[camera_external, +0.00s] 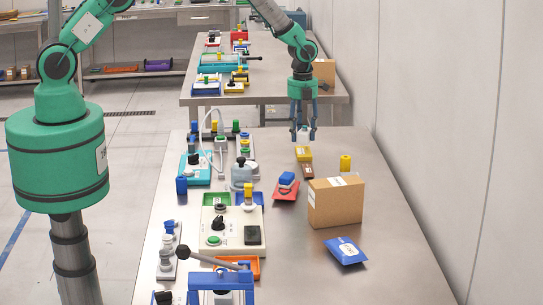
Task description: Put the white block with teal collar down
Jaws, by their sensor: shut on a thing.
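The white block (303,135) is between the fingertips of my gripper (303,132), near the far right part of the near steel table (385,232). My gripper points down and is shut on the block. The block is small in this view, and its teal collar cannot be made out, probably behind the fingers. The block seems to be just above the table, but I cannot tell the exact gap.
A yellow block (303,154) and a brown block (306,171) lie just in front of my gripper. A yellow cylinder (345,164), a cardboard box (340,205) and a blue packet (346,251) are nearer. Several devices crowd the left side. The table's right edge strip is clear.

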